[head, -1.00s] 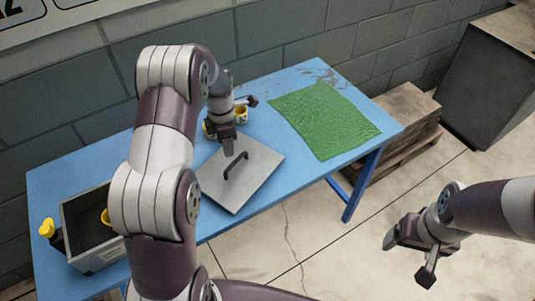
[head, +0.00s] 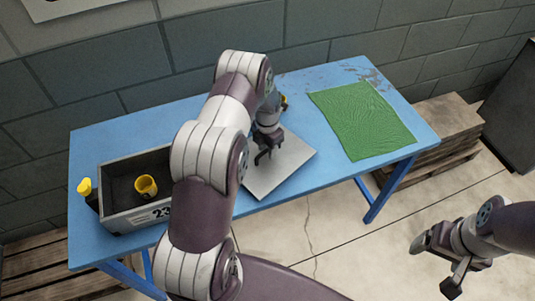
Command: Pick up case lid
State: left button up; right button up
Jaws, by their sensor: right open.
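The case lid (head: 290,165) is a flat grey square plate lying on the blue table, with a dark handle on top. My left gripper (head: 266,157) is right over the lid at its handle, pointing down. It covers most of the handle, and I cannot tell whether its fingers are closed on it. The lid looks flat on the table. The open grey case (head: 122,222), marked with a number, stands at the table's left end, partly behind my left arm. My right gripper (head: 436,266) is open and empty, off the table at the lower right.
A yellow cup (head: 146,186) is inside the case. A yellow-topped dark item (head: 86,190) stands at its left side. Something yellow (head: 284,101) shows behind my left wrist. A green cloth (head: 362,120) lies at the table's right. Wooden pallets (head: 440,135) stand beyond the table.

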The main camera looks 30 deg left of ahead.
pick_arm(q)
jog(key=shift+w+f, duration=0.2)
jog(key=shift+f, duration=0.5)
jog(key=shift+s, duration=0.1)
grip_shut()
jog(key=shift+r, duration=0.1)
